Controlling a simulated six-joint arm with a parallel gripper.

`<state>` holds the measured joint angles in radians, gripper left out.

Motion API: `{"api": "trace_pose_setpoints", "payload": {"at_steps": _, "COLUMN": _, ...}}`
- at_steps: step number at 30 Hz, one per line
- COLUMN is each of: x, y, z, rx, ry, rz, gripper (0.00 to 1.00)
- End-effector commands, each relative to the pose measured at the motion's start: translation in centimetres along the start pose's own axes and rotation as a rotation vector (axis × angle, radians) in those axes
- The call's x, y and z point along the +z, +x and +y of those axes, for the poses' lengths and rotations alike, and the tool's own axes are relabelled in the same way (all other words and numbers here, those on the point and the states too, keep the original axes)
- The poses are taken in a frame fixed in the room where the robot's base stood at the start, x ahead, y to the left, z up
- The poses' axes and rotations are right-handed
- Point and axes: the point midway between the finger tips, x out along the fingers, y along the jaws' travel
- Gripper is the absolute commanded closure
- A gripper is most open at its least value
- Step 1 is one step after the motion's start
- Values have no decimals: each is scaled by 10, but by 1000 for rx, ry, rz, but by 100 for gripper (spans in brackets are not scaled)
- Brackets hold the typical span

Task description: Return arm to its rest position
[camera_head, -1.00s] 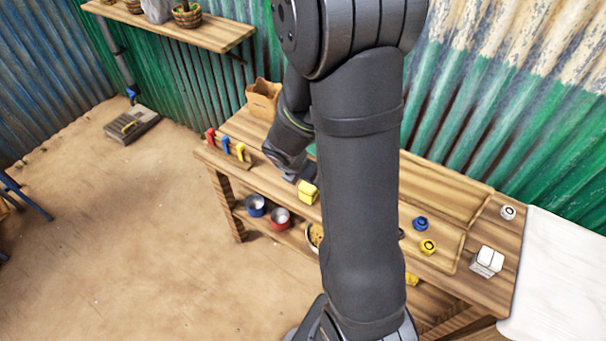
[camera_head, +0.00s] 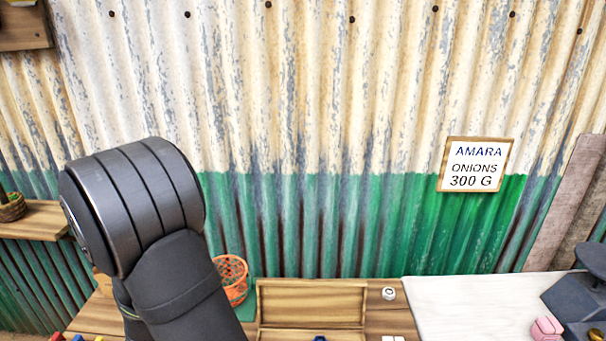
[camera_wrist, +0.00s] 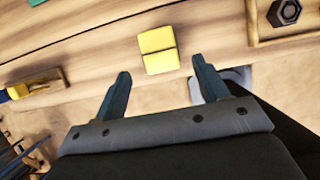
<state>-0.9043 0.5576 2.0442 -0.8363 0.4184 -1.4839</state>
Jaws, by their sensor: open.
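My gripper (camera_wrist: 160,88) shows in the wrist view with its two dark fingers apart and nothing between them. A yellow block (camera_wrist: 158,49) with a dark line across its middle lies on the wooden bench (camera_wrist: 105,42), just beyond the fingertips and apart from them. In the head view my dark arm rises at the lower left, and the gripper is out of that picture.
In the head view an orange basket (camera_head: 231,279) stands behind my arm, left of a wooden tray (camera_head: 310,288). A white cloth (camera_head: 465,302) lies to the right, beside a dark grey device (camera_head: 580,300). A sign (camera_head: 475,165) reading "AMARA ONIONS 300 G" hangs on the corrugated wall.

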Motion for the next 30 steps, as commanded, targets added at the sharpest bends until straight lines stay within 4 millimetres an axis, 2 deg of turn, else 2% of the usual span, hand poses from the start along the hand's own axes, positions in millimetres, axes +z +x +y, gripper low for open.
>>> {"api": "trace_pose_setpoints", "payload": {"at_steps": 18, "x": 0, "y": 79, "z": 0, "rx": -1, "ry": 0, "rz": 2, "gripper": 33}}
{"api": "trace_pose_setpoints", "payload": {"at_steps": 24, "x": -1, "y": 94, "z": 0, "rx": 0, "ry": -1, "rz": 3, "gripper": 33}}
{"api": "trace_pose_setpoints", "payload": {"at_steps": 30, "x": -2, "y": 96, "z": 0, "rx": 1, "ry": 0, "rz": 1, "gripper": 33}}
